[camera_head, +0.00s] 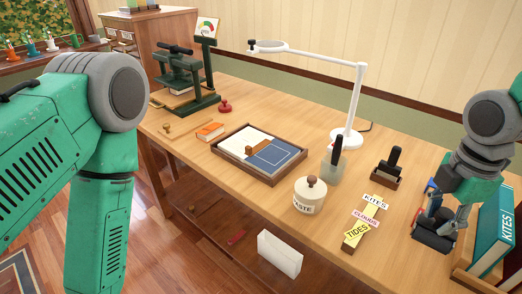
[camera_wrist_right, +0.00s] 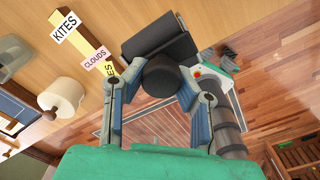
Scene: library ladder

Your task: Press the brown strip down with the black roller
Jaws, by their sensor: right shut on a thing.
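The black roller (camera_head: 436,233) is at the right of the table in the head view, below my right gripper (camera_head: 440,203). In the right wrist view my right gripper (camera_wrist_right: 160,90) is shut on the roller's round black grip, with the wide black roller (camera_wrist_right: 160,44) beyond it. I cannot tell whether the roller touches the table. A short brown strip (camera_head: 250,150) lies in the shallow wooden tray (camera_head: 216,151), by the white and blue sheets. It is well to the left of the roller. My left arm shows at the left; its gripper is out of view.
Between roller and tray stand a paste jar (camera_head: 310,196), a brush pot (camera_head: 332,166), a wood bar with word labels (camera_head: 358,230) and a black-handled tool in a brown holder (camera_head: 387,167). A white lamp (camera_head: 347,135) stands behind. Teal books (camera_head: 492,230) are close at the right.

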